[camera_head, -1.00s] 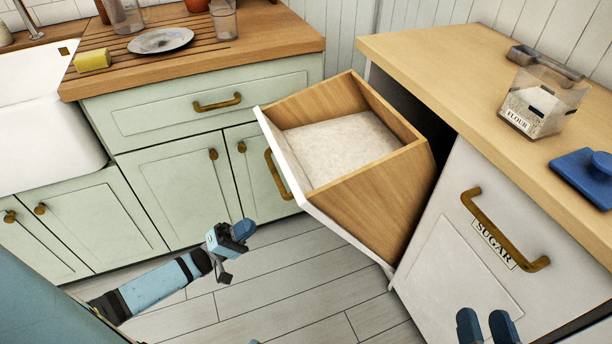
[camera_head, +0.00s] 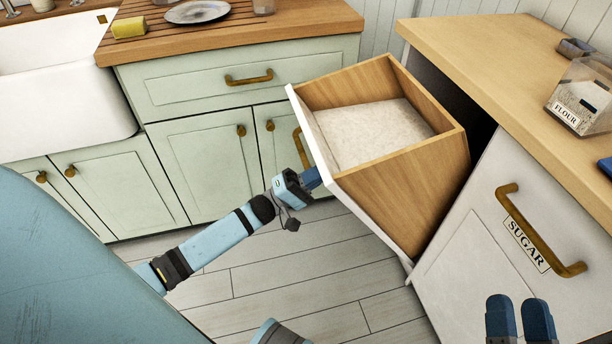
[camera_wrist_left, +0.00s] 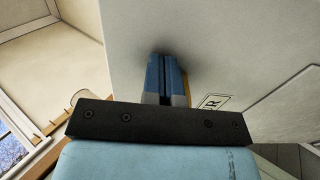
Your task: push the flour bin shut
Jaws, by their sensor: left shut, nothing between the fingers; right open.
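The flour bin (camera_head: 408,198) is a wooden tilt-out box with a white front, filled with pale flour (camera_head: 372,132). It hangs tilted open from the cabinet on the right. My left gripper (camera_head: 312,178) is shut and empty, with its fingertips at the outer face of the bin's front, below the brass handle (camera_head: 302,148). In the left wrist view the shut fingers (camera_wrist_left: 166,75) point at the white front panel (camera_wrist_left: 230,50), apparently touching or very close. Part of a label shows beside them. My right gripper (camera_head: 519,320) is open and empty at the bottom right, before the sugar bin.
The sugar bin (camera_head: 470,262) is closed beside the flour bin. The wooden counter (camera_head: 480,50) above holds a clear flour container (camera_head: 580,95). Green cabinets (camera_head: 205,165) and a white sink (camera_head: 60,85) stand left. The plank floor (camera_head: 270,275) is clear.

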